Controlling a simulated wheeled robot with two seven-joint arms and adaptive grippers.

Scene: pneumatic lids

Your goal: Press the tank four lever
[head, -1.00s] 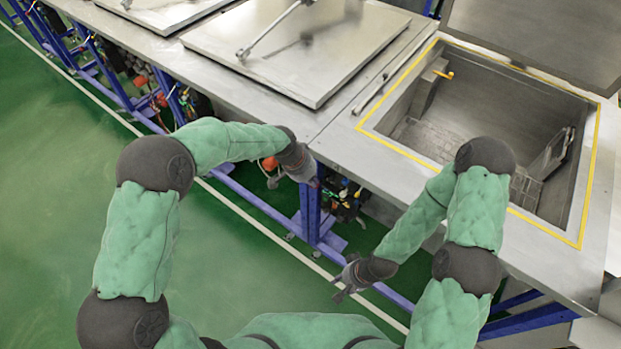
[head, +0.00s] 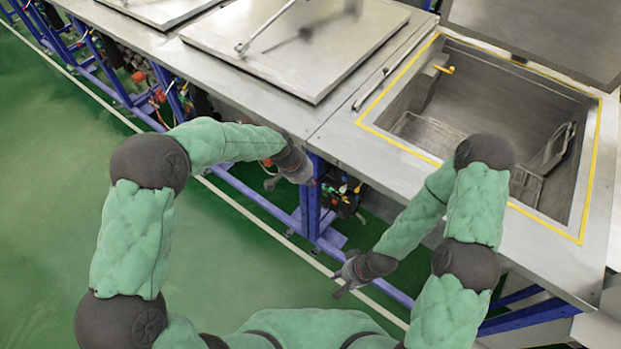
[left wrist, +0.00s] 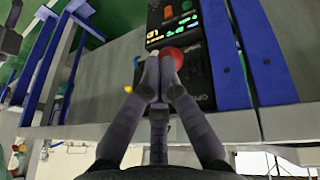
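My left gripper (head: 306,173) is at the front edge of the bench, beside a blue leg, partly hidden under my arm in the head view. In the left wrist view its fingers (left wrist: 160,82) meet at the tips and look shut with nothing held. The tips overlap a red round knob (left wrist: 173,57) on a dark control box (left wrist: 198,78); I cannot tell if they touch it. Small coloured controls (head: 345,190) show under the bench. I cannot tell which part is the tank four lever. My right gripper (head: 345,279) hangs low, open and empty, before the bench.
An open tank with a yellow border (head: 398,151) is at the right, its lid (head: 545,35) raised. A closed flat lid (head: 300,60) covers the neighbouring tank. Blue legs (head: 312,205) and rails run under the bench. The green floor (head: 225,260) at left is clear.

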